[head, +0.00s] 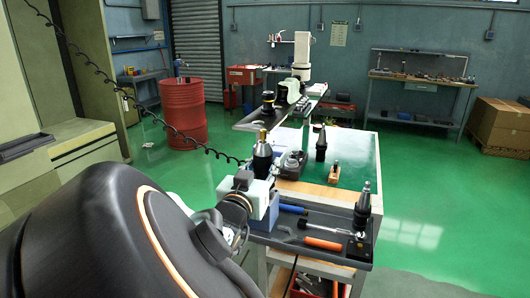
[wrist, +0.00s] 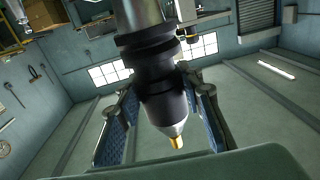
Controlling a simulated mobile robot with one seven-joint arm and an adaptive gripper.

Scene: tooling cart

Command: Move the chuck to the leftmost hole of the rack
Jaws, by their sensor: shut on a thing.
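The chuck (head: 262,158) is dark with a brass-coloured tip, upright in the head view. My gripper (head: 259,190) is shut on its lower part and holds it at the near left of the cart. The wrist view also shows the chuck (wrist: 163,88) between my gripper's blue-padded fingers (wrist: 158,118).
The near dark tray (head: 337,258) holds an orange-handled tool (head: 324,243), a blue-handled tool (head: 293,209) and an upright holder (head: 362,208). A red drum (head: 183,110) stands back left.

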